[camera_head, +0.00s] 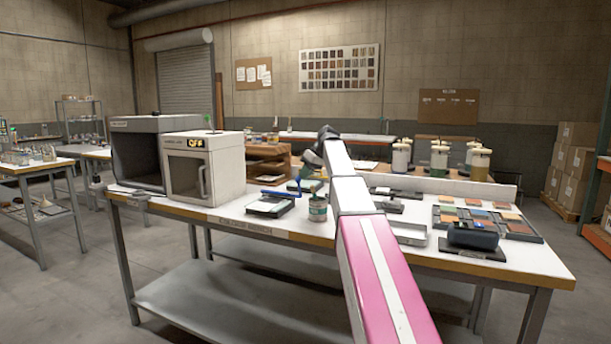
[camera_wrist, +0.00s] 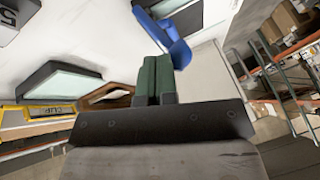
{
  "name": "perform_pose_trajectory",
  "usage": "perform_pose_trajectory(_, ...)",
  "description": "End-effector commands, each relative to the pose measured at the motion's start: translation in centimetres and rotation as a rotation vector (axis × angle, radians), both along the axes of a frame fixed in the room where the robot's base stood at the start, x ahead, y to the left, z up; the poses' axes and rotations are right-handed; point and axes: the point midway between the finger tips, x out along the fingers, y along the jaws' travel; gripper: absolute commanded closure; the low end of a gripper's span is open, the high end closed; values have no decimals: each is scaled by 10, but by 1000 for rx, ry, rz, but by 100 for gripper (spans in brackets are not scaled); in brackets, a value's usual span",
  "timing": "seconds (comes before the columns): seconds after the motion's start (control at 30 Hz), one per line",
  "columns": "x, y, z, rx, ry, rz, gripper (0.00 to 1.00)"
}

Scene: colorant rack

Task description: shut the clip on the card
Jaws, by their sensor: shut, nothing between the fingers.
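My gripper (camera_head: 304,176) is at the far end of my arm, low over the middle of the bench. In the wrist view its green fingers (camera_wrist: 153,80) are together with nothing between them. A blue bar-like part (camera_head: 280,194), perhaps the clip, lies across a dark board with a white card (camera_head: 266,206), left of my gripper. In the wrist view a blue part (camera_wrist: 172,42) shows just beyond and right of the fingertips, seemingly apart from them. A yellow-edged strip with a label reading like "CLIP" (camera_wrist: 40,111) shows at left. I cannot tell whether the clip is open.
A small can (camera_head: 318,209) stands beside the board, close to my arm. A white cabinet reading "OFF" (camera_head: 203,168) stands at left. A grey tray (camera_head: 408,233), a dark device (camera_head: 472,237) and colour samples (camera_head: 508,216) lie to the right. Lidded jars (camera_head: 439,160) stand behind.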

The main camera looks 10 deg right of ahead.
Motion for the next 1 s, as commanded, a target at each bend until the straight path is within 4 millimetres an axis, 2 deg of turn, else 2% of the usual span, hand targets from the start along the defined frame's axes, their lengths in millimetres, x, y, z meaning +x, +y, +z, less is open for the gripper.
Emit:
perform_pose_trajectory(0.47,-21,12,-3,-142,-213,2,100)
perform_pose_trajectory(1.0,-35,24,-10,-138,-205,1,100)
